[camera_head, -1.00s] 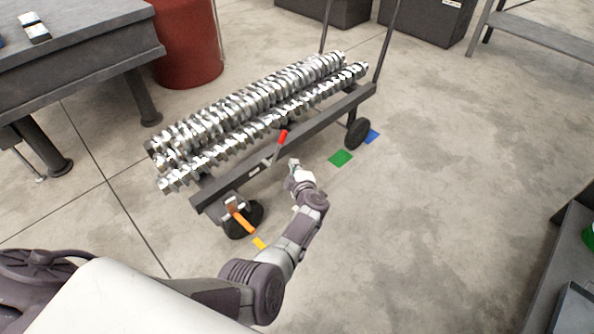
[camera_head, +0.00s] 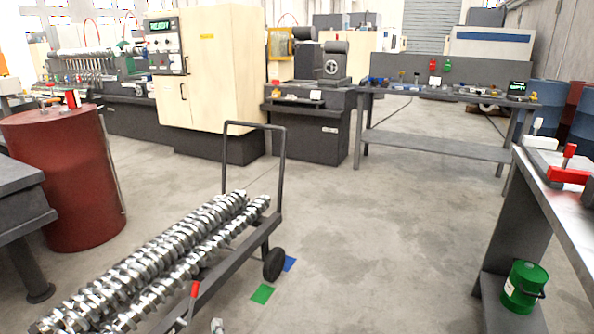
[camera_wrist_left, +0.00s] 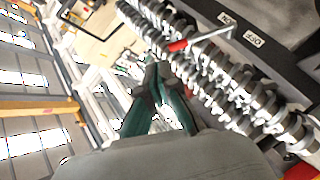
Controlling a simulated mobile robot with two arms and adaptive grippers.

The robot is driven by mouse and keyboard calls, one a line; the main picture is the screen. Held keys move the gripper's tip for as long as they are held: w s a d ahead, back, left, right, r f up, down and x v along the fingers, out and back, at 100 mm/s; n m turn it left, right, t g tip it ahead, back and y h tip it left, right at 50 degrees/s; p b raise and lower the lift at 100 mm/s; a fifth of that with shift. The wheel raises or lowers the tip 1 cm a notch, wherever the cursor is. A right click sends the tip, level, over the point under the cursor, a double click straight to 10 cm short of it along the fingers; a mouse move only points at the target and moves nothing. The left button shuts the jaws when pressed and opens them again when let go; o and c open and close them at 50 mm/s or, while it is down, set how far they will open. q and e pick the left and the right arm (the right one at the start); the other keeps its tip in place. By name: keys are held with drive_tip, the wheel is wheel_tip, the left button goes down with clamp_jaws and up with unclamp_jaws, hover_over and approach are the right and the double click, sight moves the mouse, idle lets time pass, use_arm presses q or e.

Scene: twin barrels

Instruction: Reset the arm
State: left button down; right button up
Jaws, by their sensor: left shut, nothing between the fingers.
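The rest of the left arm is out of the frame. In the left wrist view the dark green fingers of my left gripper (camera_wrist_left: 158,72) are together and empty. Beyond them lie the shiny metal shafts (camera_wrist_left: 215,95) and the red lever handle (camera_wrist_left: 178,46), apart from the fingers as far as I can tell. My right gripper is not in view.
The cart (camera_head: 255,240) carries metal shafts (camera_head: 165,262) at lower left. A red barrel (camera_head: 72,175) stands behind it at left. A workbench with a green bucket (camera_head: 524,287) on its lower shelf is at right.

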use_arm(q)
drive_tip(key=s+d+f+m+g+h, duration=0.2)
drive_tip(key=s+d+f+m+h, duration=0.2)
drive_tip(key=s+m, duration=0.4)
drive_tip(key=s+d+f+m+g+h, duration=0.35)
drive_tip(key=s+f+m, duration=0.2)
drive_tip(key=s, duration=0.45)
drive_tip(key=s+a+f+m+g+p, duration=0.1)
drive_tip(key=s+p, duration=0.5)
drive_tip(key=s, duration=0.7)
drive_tip(key=s+a+f+m+g+y+p, duration=0.1)
drive_tip(key=s+p, duration=0.5)
drive_tip(key=s, duration=0.7)
drive_tip(key=s+a+f+m+g+p, duration=0.3)
drive_tip(key=s+f+m+g+p, duration=0.1)
drive_tip(key=s, duration=1)
drive_tip(key=shift+a+f+g+p, duration=0.25)
drive_tip(key=shift+f+g+p, duration=0.5)
drive_tip(key=shift+g+p, duration=0.25)
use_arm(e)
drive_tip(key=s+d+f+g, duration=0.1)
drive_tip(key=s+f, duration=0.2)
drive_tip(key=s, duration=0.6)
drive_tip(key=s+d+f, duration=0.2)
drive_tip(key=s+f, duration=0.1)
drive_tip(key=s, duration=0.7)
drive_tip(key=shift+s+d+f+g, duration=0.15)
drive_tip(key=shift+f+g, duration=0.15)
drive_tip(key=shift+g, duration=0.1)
